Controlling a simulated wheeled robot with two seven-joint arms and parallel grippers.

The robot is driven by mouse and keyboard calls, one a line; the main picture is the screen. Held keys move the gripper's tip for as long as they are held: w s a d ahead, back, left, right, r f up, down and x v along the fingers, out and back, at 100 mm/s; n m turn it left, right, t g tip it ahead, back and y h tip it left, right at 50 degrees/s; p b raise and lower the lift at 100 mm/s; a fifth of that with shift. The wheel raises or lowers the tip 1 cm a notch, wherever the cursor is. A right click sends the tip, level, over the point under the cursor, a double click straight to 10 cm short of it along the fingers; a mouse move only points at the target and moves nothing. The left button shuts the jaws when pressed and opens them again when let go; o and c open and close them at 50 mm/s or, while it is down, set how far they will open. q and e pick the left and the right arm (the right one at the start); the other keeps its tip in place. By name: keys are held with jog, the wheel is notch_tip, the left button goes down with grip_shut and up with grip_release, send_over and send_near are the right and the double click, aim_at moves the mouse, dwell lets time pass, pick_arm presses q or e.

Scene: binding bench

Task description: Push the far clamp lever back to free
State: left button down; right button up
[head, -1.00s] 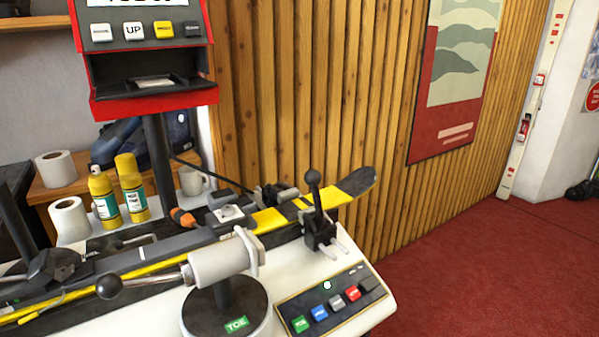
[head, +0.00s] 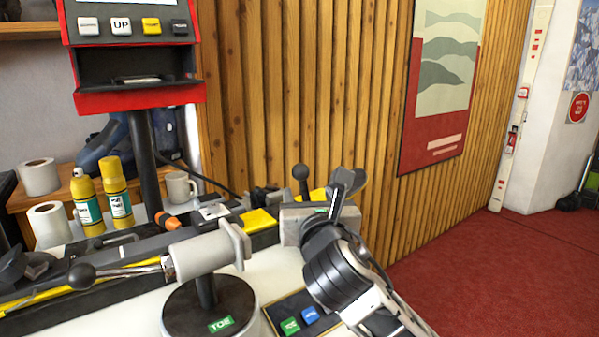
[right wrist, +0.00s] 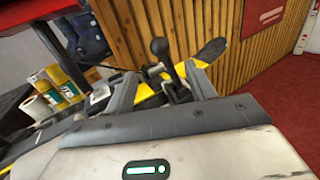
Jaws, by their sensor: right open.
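The far clamp lever (head: 300,175) is a short black stick with a round knob, standing nearly upright at the far right part of the bench, beside the ski. My right gripper (head: 325,195) is open, in front of the clamp, and its body hides the clamp's base in the head view. In the right wrist view the lever (right wrist: 160,48) rises between the two open fingers, beyond their tips as far as I can tell. Contact cannot be made out. The ski (head: 262,221) is black and yellow and lies along the bench. My left gripper is not seen.
A grey cylinder jig with a ball-ended handle (head: 198,256) stands at the front, left of my right gripper. A button panel (head: 290,325) is partly covered by my right arm. Yellow bottles (head: 117,192), paper rolls (head: 40,177) and a mug (head: 180,186) stand behind. A slatted wall (head: 300,90) closes the back.

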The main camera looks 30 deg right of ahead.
aim_at(302, 176)
jog(key=x, duration=1.3)
jog(key=shift+b, duration=0.35)
jog(key=shift+w+d, duration=0.1)
jog(key=shift+w, duration=0.45)
